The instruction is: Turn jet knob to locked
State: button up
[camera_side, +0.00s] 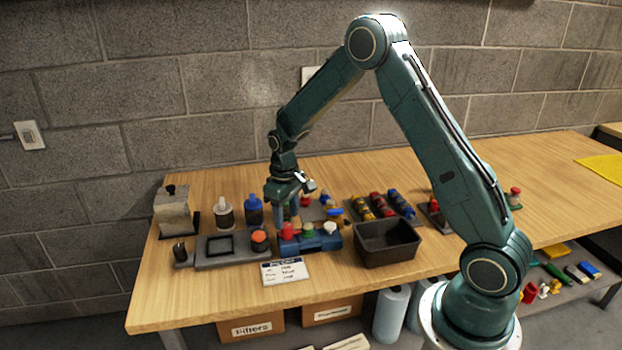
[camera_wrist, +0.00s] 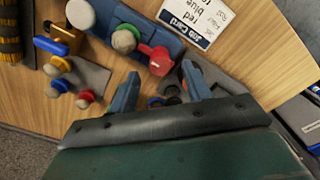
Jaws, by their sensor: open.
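A small black knob (camera_side: 180,251) stands on a grey base at the front left of the table in the side view. Another black knob tops the grey box (camera_side: 172,212) behind it; I cannot tell which one is the jet knob. My gripper (camera_side: 287,211) is apart from both, above the table behind the blue block (camera_side: 318,242). Its two fingers are spread in the wrist view (camera_wrist: 160,88), with nothing held between them. Small dark round things (camera_wrist: 171,96) show beyond the gap. No lock marking is readable.
The blue block carries a red knob (camera_side: 288,229) and paler knobs. A job card (camera_side: 286,271) lies in front. A dark empty bin (camera_side: 388,240) stands to the right, with coloured cylinders (camera_side: 381,205) behind it. A grey plate with a square frame (camera_side: 219,246) lies left.

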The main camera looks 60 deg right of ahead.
aim_at(287, 225)
notch_tip(287, 225, up, 10)
jog(key=shift+f, duration=0.25)
jog(key=shift+r, duration=0.1)
dwell(0.4)
jog(key=s+a+r+t, duration=0.1)
jog(key=s+a+r, duration=0.2)
jog(key=s+r, duration=0.35)
jog(key=s+a+r+t, duration=0.2)
jog(key=s+a+r, duration=0.2)
jog(key=s+r, duration=0.25)
jog(key=s+a+r+t, duration=0.1)
jog(key=s+a+t, duration=0.1)
jog(key=s, duration=1.2)
jog(key=shift+s+a+t, duration=0.3)
jog(key=shift+s+a, duration=0.1)
jog(key=shift+a, duration=0.25)
jog(key=shift+o, duration=0.2)
